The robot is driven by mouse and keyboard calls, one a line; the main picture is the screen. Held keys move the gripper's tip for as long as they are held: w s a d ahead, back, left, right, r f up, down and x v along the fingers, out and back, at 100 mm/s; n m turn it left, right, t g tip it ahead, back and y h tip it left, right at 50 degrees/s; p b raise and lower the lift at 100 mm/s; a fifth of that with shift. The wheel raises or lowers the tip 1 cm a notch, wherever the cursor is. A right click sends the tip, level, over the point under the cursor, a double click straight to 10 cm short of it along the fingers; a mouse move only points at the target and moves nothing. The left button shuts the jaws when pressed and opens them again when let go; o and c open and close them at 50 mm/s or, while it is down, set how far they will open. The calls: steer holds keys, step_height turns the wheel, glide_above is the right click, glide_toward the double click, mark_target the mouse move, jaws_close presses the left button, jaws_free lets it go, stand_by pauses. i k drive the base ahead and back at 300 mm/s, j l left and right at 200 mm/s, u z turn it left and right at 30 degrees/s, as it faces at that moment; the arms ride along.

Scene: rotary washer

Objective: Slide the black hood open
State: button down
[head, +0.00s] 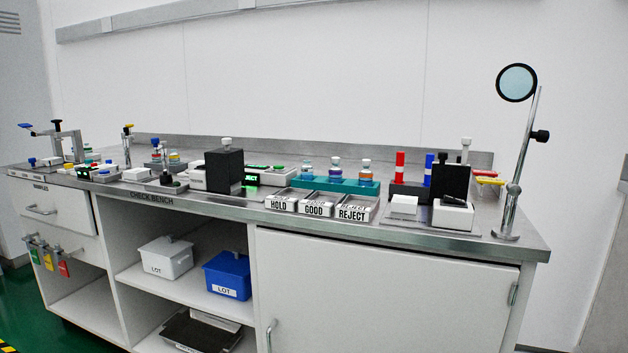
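A black upright box-shaped cover (224,171) with a pale knob on top stands near the bench's front edge, left of the middle; it looks like the black hood. It hides part of a white device and a green-lit display (252,169) beside it. A second black upright block (450,180) with a pale knob stands at the right, behind a small white box (453,214); I cannot rule it out as the hood. Whether either one is open cannot be told from here. My gripper is not in view.
The steel bench (410,238) spans the view. Trays labelled HOLD (278,205), GOOD (314,209) and REJECT (352,213) lie at its front. Behind them, a teal rack (330,184) holds vials. A magnifier stand (508,210) rises at the right end.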

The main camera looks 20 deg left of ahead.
mark_target(226, 165)
steer(key=i+l+u, duration=0.2)
steer(key=i+l, duration=0.15)
steer(key=i+l+u, duration=0.2)
steer(key=l, duration=0.25)
steer(key=i+l+u, duration=0.2)
steer(key=i+l, duration=0.2)
steer(key=u, duration=1.25)
